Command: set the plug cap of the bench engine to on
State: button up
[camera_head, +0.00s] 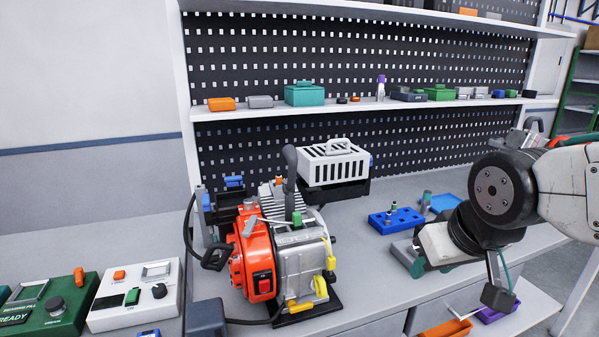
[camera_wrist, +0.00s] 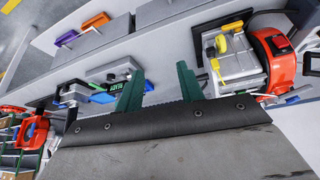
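The bench engine (camera_head: 258,260) stands on the bench left of centre in the head view, with a red housing, grey fins, yellow parts and a red switch. A black elbow-shaped piece (camera_head: 290,162) rises from its top. A black cable loops at its left side. I cannot tell for sure which part is the plug cap or how it is set. My gripper (camera_head: 430,266) is to the right of the engine, apart from it. In the wrist view my gripper (camera_wrist: 160,88) has its two green fingers apart with nothing between them. The engine (camera_wrist: 278,62) shows there at the upper right.
A blue tray with small parts (camera_head: 397,220) lies right of the engine. A white slotted box (camera_head: 335,163) is behind it. Control boxes, one white (camera_head: 135,293) and one green (camera_head: 55,308), stand at the left. A pegboard and shelf (camera_head: 350,108) close off the back.

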jog(key=w+a+r+n+t+y, duration=0.25)
jog(key=w+a+t, duration=0.25)
jog(key=w+a, duration=0.55)
jog(key=n+t+y, duration=0.2)
jog(key=t+y, duration=0.3)
send_near(294, 175)
jog(key=x, duration=0.5)
jog(key=shift+w+f, duration=0.15)
jog(key=shift+f, duration=0.1)
jog(key=x, duration=0.7)
jog(key=shift+w+a+r, duration=0.15)
jog(key=shift+w+r, duration=0.05)
grip_shut()
